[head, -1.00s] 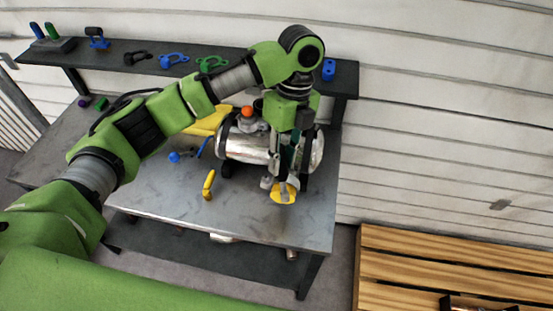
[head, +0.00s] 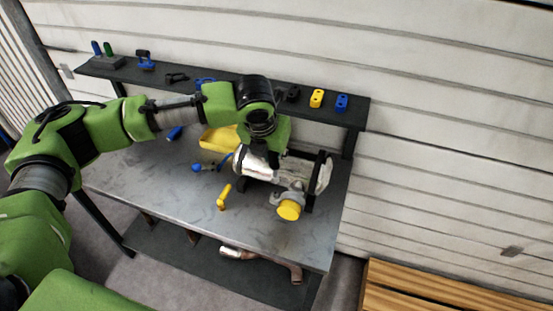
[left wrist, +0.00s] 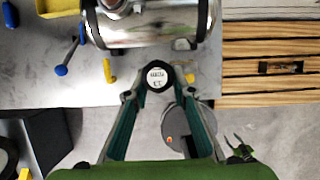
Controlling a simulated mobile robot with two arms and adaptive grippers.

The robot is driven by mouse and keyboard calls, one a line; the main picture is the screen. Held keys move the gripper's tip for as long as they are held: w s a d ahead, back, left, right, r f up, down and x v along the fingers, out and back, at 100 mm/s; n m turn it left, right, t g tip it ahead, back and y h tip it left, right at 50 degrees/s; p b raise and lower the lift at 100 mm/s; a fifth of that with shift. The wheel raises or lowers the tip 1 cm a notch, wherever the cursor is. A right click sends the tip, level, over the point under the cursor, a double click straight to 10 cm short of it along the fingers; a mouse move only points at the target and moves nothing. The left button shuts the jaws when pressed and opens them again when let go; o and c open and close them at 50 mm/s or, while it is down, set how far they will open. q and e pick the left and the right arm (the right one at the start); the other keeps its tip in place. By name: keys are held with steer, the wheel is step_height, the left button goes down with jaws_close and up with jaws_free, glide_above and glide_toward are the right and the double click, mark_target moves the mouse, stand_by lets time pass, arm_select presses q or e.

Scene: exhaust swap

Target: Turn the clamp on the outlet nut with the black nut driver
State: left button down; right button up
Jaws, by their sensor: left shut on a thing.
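A silver cylindrical canister (head: 262,166) lies on the grey workbench. My left gripper (left wrist: 157,80) points down near the canister. In the left wrist view it is shut on a black round-ended tool, seen end-on with a white label (left wrist: 157,75), which looks like the black nut driver. The canister (left wrist: 150,30) is just beyond the fingertips there. In the head view my arm hides the fingertips and most of the tool. My right gripper is not in view.
A yellow tool (head: 223,197), a blue tool (head: 205,167) and a yellow bin (head: 217,139) are on the bench left of the canister. A rear shelf (head: 225,92) holds several coloured parts. Pipes (head: 262,262) lie on the lower shelf. A wooden pallet (head: 420,290) stands at right.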

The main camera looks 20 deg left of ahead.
mark_target(274, 169)
arm_select(q)
steer(key=shift+s+f, duration=0.1)
steer(key=shift+f, duration=2.4)
steer(key=shift+f, duration=0.9)
steer(key=c, duration=2.3)
jaws_free()
jaws_close()
steer(key=shift+d, duration=0.1)
